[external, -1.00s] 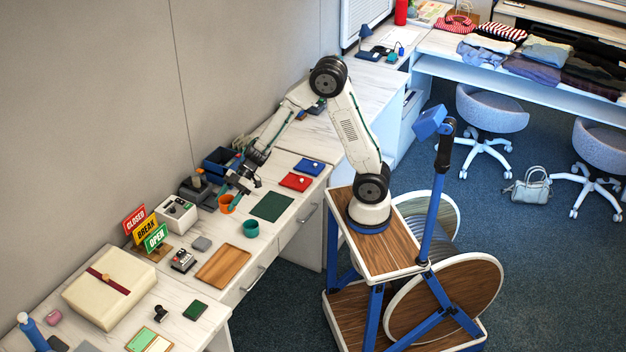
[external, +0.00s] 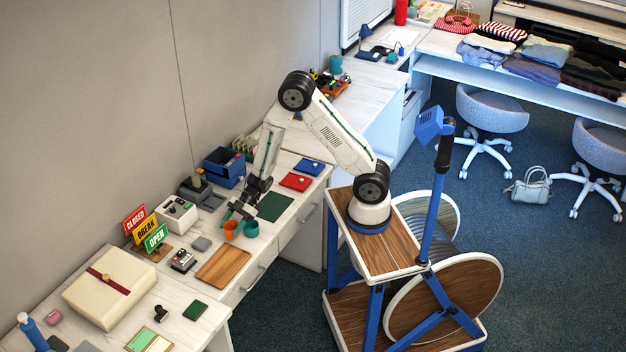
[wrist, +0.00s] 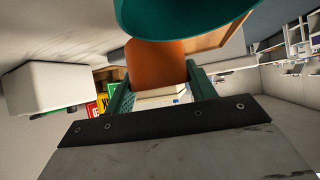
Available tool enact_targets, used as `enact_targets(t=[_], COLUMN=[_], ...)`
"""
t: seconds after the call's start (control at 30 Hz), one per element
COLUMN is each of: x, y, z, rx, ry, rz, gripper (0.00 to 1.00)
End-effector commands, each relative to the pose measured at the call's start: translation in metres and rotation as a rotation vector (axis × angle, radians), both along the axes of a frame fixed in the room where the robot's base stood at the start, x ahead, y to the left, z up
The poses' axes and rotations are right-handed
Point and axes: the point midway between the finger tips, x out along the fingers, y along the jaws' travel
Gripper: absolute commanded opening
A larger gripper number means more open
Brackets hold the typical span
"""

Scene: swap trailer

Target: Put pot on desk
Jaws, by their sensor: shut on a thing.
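An orange pot (external: 231,230) is between the green fingers of my gripper (external: 238,213), which is shut on it. The wrist view shows the orange pot (wrist: 157,65) between both fingers (wrist: 160,90). The pot is close to the left side of a teal pot (external: 251,230). The teal pot (wrist: 185,15) also shows large at the top of the wrist view. I cannot tell whether the two touch, or whether the orange pot rests on the white desk (external: 272,240) or hangs just above it.
A wooden tray (external: 222,265) lies in front, and a dark green mat (external: 272,207) lies to the right. A white box with knobs (external: 177,217), a grey block (external: 201,244) and a blue bin (external: 224,168) stand nearby. The desk's front edge is close to the teal pot.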

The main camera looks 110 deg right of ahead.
Motion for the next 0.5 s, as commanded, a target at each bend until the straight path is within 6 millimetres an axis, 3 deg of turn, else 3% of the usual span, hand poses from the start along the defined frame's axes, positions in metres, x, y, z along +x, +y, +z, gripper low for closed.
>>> enact_targets(t=[0.1, 0.2, 0.5], x=[-0.001, 0.0, 0.0], y=[0.0, 0.0, 0.0], z=[-0.02, -0.027, -0.028], rx=[0.003, 0.001, 0.0], ry=[0.003, 0.001, 0.0], rz=[0.001, 0.0, 0.001], gripper=[0.29, 0.29, 0.29])
